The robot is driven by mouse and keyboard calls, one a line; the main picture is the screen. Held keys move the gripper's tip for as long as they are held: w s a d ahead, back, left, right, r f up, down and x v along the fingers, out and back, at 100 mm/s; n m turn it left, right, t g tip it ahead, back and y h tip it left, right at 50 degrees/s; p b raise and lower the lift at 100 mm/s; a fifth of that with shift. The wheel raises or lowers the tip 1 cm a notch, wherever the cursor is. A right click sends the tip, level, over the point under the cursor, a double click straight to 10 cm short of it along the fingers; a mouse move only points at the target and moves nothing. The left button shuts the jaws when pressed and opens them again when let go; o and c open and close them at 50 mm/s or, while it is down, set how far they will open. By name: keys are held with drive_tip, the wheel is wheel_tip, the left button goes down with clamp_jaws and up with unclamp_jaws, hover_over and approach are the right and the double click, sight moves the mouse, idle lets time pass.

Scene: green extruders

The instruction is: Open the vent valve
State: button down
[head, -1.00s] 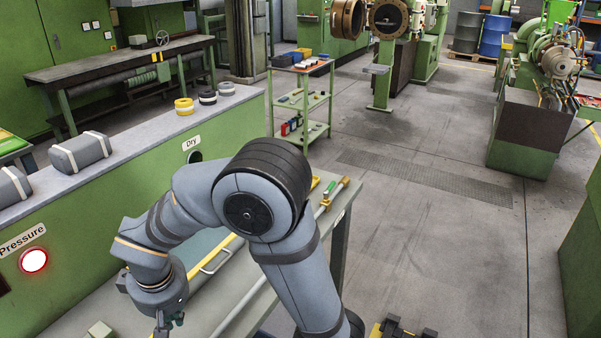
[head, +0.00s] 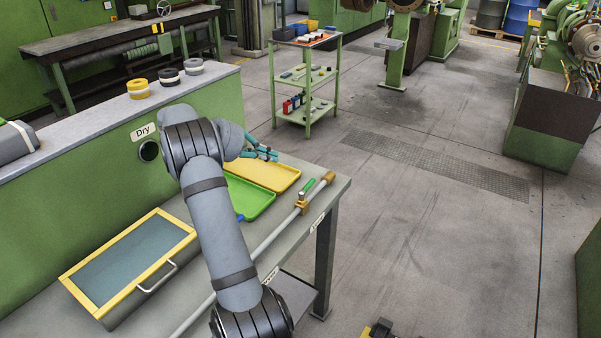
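A grey pipe (head: 267,241) runs along the front edge of the bench. Near its right end sits a brass valve with a green handle (head: 308,188); I cannot read a label that names it the vent valve. My gripper (head: 272,154), with teal fingers, is above the yellow tray, left of and beyond the green handle, and touches neither valve part. It looks empty, but its finger gap is too small to judge.
A yellow tray (head: 285,179) and a green tray (head: 262,199) lie on the bench (head: 200,290). A yellow-framed glass lid with a handle (head: 130,262) is at left. A green wall panel marked Dry (head: 115,165) stands behind.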

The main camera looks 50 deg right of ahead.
sight(308, 186)
drive_tip(key=s+d+f+p, duration=0.2)
drive_tip(key=s+d+f, duration=0.3)
drive_tip(key=d+f, duration=0.2)
drive_tip(key=shift+d+f, duration=0.15)
drive_tip(key=shift+f, duration=0.8)
drive_tip(key=shift+s+d+f+b, duration=0.1)
drive_tip(key=shift+f+b, duration=0.25)
drive_tip(key=shift+b, duration=0.5)
drive_tip(key=shift+s+f+b, duration=0.15)
drive_tip(key=shift+s+b, duration=0.1)
drive_tip(key=shift+b, duration=0.65)
drive_tip(key=shift+r, duration=0.2)
drive_tip(key=shift+f, duration=0.15)
